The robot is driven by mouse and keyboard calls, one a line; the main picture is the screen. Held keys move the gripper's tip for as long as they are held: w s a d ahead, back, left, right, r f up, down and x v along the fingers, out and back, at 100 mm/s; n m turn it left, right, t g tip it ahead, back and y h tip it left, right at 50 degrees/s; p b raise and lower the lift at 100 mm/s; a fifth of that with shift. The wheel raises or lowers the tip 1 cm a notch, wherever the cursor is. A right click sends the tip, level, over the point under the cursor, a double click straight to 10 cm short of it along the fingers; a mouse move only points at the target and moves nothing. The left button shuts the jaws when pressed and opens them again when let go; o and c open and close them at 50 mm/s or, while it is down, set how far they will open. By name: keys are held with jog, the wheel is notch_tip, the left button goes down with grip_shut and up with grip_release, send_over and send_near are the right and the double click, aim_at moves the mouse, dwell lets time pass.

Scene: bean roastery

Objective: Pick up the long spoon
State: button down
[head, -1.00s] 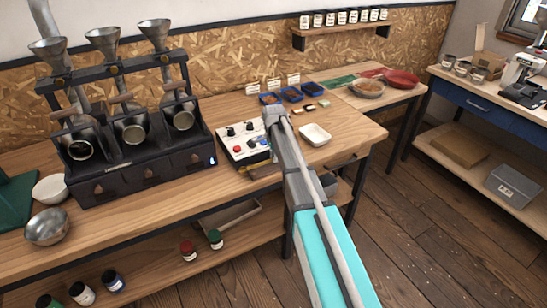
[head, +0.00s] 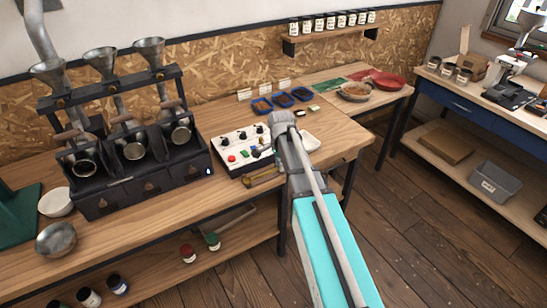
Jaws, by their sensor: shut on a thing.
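My gripper (head: 283,121) is at the far end of my arm, over the bench between the control box and a small white tray. It is seen from behind, and its fingertips are hidden by its own body. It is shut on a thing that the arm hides. I cannot make out the long spoon for sure in the head view. A thin brown wooden-looking piece (head: 262,176) lies on the bench in front of the control box, left of my arm; I cannot tell what it is.
The control box (head: 232,148) stands close left of my gripper. The white tray (head: 311,140) is partly behind my arm. The black machine with funnels (head: 140,175) fills the left.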

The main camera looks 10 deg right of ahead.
jog(key=shift+s+d+r+p, duration=0.2)
jog(key=shift+s+r, duration=0.1)
jog(key=shift+s, duration=0.35)
jog(key=shift+s+d+r+p, duration=0.15)
jog(key=shift+s+r, duration=0.15)
jog(key=shift+s, duration=0.35)
jog(key=shift+a, duration=0.15)
